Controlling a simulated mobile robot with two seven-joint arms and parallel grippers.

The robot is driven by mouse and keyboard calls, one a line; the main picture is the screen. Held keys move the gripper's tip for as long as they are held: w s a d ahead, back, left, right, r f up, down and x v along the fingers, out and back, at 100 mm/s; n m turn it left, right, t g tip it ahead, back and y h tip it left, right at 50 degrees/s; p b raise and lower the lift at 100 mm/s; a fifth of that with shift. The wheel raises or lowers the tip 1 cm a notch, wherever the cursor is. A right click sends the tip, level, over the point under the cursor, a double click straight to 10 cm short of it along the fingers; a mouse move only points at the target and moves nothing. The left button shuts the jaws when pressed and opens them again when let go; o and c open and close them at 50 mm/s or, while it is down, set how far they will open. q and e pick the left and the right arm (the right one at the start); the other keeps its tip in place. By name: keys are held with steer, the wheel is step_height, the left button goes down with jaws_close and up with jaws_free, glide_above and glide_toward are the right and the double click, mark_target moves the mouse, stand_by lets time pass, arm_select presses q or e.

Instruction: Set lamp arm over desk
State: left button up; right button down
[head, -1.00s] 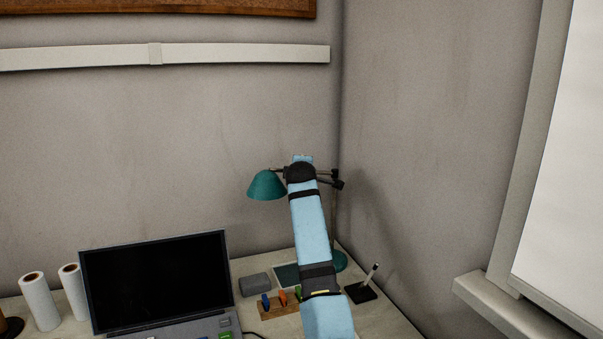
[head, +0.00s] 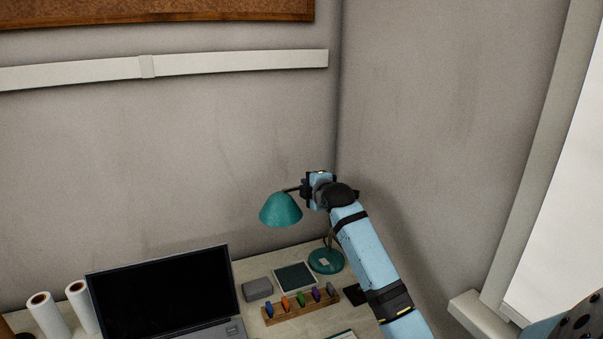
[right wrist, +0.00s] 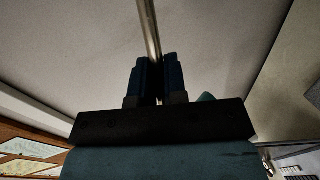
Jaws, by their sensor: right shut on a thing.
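The desk lamp has a teal shade (head: 281,210) and a round teal base (head: 326,262) on the desk (head: 258,266) near the wall corner. A short piece of the lamp arm (head: 291,189) shows between shade and gripper. My right gripper (head: 308,189) is at the lamp arm, just right of the shade; it hides much of the arm and post. In the right wrist view, the fingers (right wrist: 157,78) are shut on a thin metal rod, the lamp arm (right wrist: 149,28). A teal bit beside the right finger looks like the shade. My left gripper is not in view.
A laptop (head: 160,285) stands open left of the lamp. Two white rolls (head: 47,315) stand far left. Walls close in behind and right.

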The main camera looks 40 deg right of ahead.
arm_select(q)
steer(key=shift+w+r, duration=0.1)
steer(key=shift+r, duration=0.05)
arm_select(e)
steer(key=shift+s+f+y, duration=0.1)
steer(key=shift+s+y, duration=0.15)
steer(key=shift+y, duration=0.05)
steer(key=c, duration=1.2)
jaws_free()
steer(key=shift+d, duration=0.1)
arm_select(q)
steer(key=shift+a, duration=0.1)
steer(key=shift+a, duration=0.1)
